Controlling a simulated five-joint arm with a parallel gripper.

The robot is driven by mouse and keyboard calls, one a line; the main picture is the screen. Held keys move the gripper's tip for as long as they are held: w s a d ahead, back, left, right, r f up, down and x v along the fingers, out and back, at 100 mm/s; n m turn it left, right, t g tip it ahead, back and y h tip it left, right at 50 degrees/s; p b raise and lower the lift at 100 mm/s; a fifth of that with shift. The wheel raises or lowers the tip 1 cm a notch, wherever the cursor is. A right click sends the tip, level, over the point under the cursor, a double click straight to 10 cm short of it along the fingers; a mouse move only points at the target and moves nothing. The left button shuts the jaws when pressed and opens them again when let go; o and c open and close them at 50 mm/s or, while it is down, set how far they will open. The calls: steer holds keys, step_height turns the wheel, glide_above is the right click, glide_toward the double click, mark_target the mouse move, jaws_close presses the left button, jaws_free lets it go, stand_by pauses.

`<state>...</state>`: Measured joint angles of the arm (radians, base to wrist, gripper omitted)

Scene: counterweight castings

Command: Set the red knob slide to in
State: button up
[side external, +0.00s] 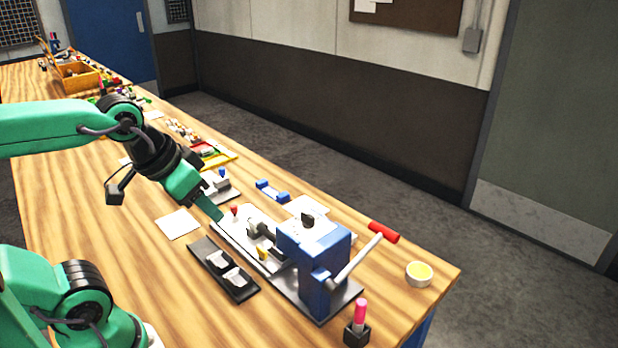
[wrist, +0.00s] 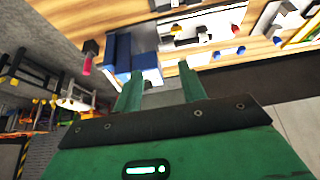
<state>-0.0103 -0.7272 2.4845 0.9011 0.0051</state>
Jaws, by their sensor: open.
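The red knob (side external: 235,210) stands at the upper left end of a pale slide plate (side external: 229,235), which runs toward a blue press-like machine (side external: 316,262). A small red spot that looks like the same knob shows in the wrist view (wrist: 217,55). My gripper (side external: 214,212) is just left of the red knob in the side view, apart from it as far as I can tell. In the wrist view my gripper (wrist: 158,87) has its two fingers spread with nothing between them. The slide's exact position is too small to read.
A yellow knob (side external: 262,253) stands nearer the machine, and a blue knob (side external: 222,172) on a plate behind. A dark tray (side external: 207,250) with pale castings lies in front. The machine's lever (side external: 357,260) sticks out right. A white bowl (side external: 418,280) stands near the table's corner.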

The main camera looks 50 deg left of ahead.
steer(key=w+a+g, duration=0.2)
steer(key=w+a, duration=0.2)
steer(key=w, duration=0.2)
steer(key=n+g, duration=0.3)
steer(key=g, duration=0.1)
glide_above(234, 206)
step_height(234, 206, down, 14)
steer(key=shift+r, duration=0.2)
steer(key=shift+a+f, duration=0.15)
steer(key=shift+f, duration=0.05)
steer(key=shift+f, duration=3.9)
jaws_close()
